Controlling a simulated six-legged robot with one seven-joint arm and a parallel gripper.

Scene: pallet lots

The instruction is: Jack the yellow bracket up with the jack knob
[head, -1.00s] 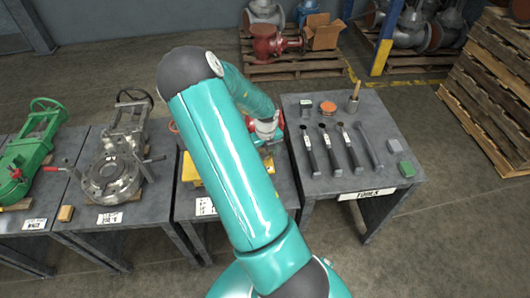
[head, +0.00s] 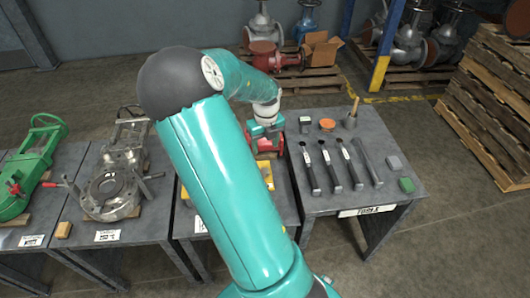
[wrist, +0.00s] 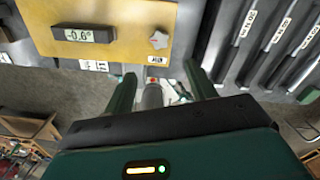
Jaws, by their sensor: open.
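The yellow bracket (wrist: 115,30) fills the upper part of the wrist view. Its small digital level (wrist: 84,34) appears to read -0.6°. A pale star-shaped jack knob (wrist: 158,40) sits near the bracket's edge, above a small label that is hard to read. My gripper (wrist: 162,84) is open, its two fingers apart and below the knob in the picture, with nothing between them that I can see held. In the head view, my arm covers most of the bracket (head: 268,177), and the knob is hidden.
A red valve part (head: 270,145) stands behind the bracket. The tool table (head: 310,205) to the right holds several dark tools. Tables with a grey valve (head: 112,185) and a green valve (head: 32,170) stand to the left. Pallets (head: 490,105) are stacked at far right.

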